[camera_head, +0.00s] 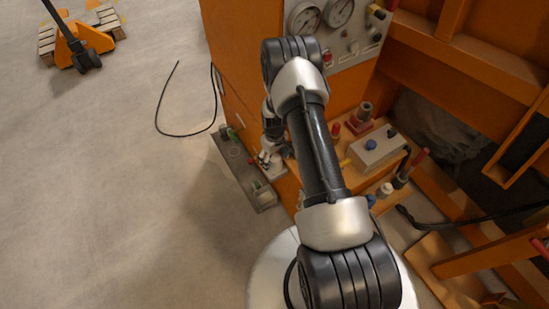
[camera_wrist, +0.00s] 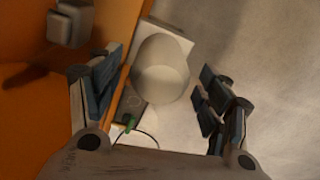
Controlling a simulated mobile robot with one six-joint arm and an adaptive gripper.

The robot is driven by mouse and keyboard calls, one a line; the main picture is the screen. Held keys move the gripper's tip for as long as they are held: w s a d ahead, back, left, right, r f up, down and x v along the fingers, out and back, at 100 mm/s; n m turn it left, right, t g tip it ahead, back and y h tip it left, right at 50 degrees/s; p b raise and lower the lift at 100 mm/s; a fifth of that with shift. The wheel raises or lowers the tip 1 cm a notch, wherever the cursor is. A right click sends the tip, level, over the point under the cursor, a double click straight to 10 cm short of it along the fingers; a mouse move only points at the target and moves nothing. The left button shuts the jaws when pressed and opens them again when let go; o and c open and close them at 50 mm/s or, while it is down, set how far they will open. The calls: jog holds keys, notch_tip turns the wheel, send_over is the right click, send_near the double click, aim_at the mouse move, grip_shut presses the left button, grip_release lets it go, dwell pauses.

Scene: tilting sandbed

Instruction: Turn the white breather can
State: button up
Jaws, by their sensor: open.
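The white breather can (camera_wrist: 161,70) shows in the wrist view as a pale, rounded top standing on a white square block (camera_wrist: 163,35). My gripper (camera_wrist: 157,88) is open, with one dark-padded finger left of the can and the other to its right. A visible gap lies between the can and the right finger; the left finger is nearer. I cannot tell how far the fingertips are above or beside the can. In the head view my gripper (camera_head: 268,151) is small and points down beside the orange cabinet; the can is mostly hidden there.
The orange cabinet (camera_head: 240,75) wall runs close on the left in the wrist view. A grey ledge (camera_head: 236,168) with small fittings, including a green one (camera_wrist: 130,122), lies beside it. A grey box (camera_head: 374,150) stands right of my arm. Open floor lies left.

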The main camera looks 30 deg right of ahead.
notch_tip(320, 180, up, 12)
dwell(0.5)
dwell(0.3)
